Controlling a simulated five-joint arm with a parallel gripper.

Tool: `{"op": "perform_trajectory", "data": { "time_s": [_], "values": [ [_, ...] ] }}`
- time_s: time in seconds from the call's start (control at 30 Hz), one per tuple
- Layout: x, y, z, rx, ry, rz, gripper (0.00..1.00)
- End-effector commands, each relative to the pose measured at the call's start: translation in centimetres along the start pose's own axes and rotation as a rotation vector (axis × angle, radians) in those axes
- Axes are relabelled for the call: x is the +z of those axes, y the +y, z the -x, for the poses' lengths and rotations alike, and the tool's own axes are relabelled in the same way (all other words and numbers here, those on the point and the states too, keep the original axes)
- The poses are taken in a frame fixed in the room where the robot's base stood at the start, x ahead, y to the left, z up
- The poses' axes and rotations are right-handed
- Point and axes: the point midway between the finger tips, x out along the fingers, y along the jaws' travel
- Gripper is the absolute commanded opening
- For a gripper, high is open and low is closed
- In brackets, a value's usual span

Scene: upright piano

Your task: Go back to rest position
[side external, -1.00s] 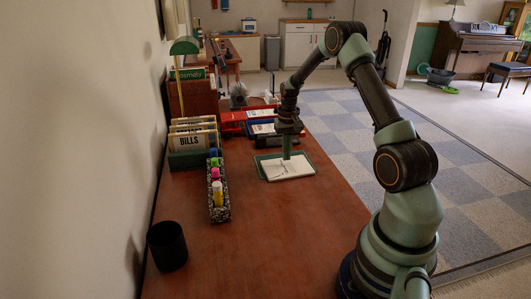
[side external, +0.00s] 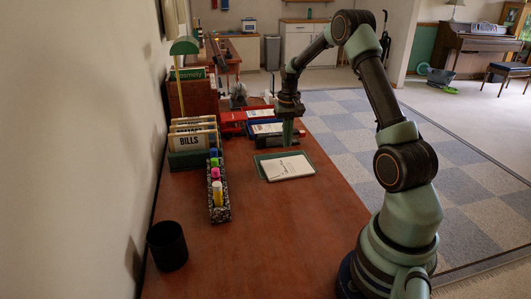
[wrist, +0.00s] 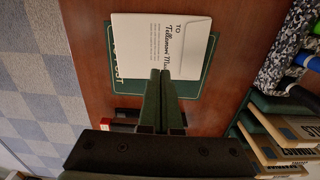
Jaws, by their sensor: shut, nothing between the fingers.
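My gripper (side external: 287,143) is shut and empty. It hangs fingers down above the desk, just over the far edge of a green tray. In the wrist view its two green fingers (wrist: 160,74) meet side by side. A white envelope (side external: 289,166) lies flat in the green tray (side external: 262,174), apart from my gripper. In the wrist view the envelope (wrist: 190,45) shows printed address lines, and the tray (wrist: 203,84) shows partly covered lettering.
A marker box (side external: 220,205) and a file holder marked BILLS (side external: 192,158) stand left of the tray. A black cup (side external: 167,246) stands at the front left. Red and blue trays (side external: 233,122) lie behind. The desk front is clear.

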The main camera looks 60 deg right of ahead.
Motion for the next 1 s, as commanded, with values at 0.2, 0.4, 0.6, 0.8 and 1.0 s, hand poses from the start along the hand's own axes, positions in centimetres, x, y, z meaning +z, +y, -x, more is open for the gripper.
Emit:
{"op": "perform_trajectory", "data": {
  "time_s": [0.2, 0.4, 0.6, 0.8, 1.0],
  "values": [
    [0.7, -1.5, 1.9, -0.004, 0.026, 0.039, 0.0],
    [4.1, -6.0, 7.5, -0.02, 0.106, 0.167, 0.0],
    [9.3, -9.7, 12.2, -0.046, 0.191, 0.31, 0.0],
    [15.2, -12.2, 15.4, -0.08, 0.276, 0.45, 0.0],
    [21.1, -13.5, 17.1, -0.123, 0.358, 0.588, 0.0]
  ]
}}
